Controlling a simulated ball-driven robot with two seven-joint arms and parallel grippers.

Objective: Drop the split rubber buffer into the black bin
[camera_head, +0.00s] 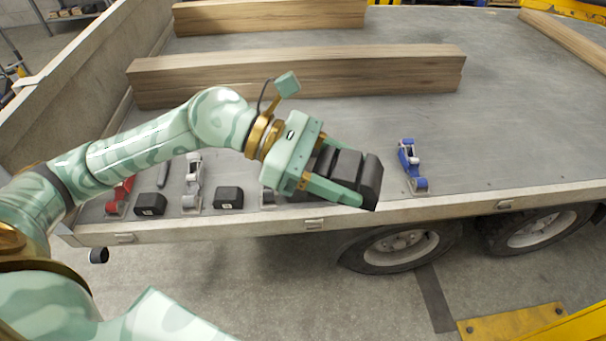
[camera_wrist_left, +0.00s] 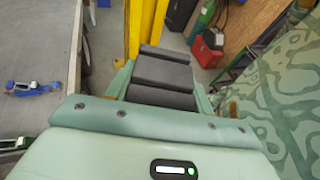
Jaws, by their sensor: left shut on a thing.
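My left gripper (camera_head: 338,178) is shut on a dark, ribbed block (camera_head: 346,164), held near the trailer's front edge. I take it for the split rubber buffer, though no split is clear. In the left wrist view the block (camera_wrist_left: 162,73) sits between the fingers, with grooves across it. Two smaller black blocks with pale labels, one further left (camera_head: 150,204) and one nearer the gripper (camera_head: 229,197), rest on the trailer bed. I cannot make out the black bin for certain in either view. My right gripper is not in view.
Ratchet straps lie along the bed edge: a blue one (camera_head: 411,166), a grey one (camera_head: 193,182) and a red one (camera_head: 118,196). A long timber beam (camera_head: 300,78) lies behind my arm. Wheels (camera_head: 402,246) stand below the edge. Bed right of the blue strap is clear.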

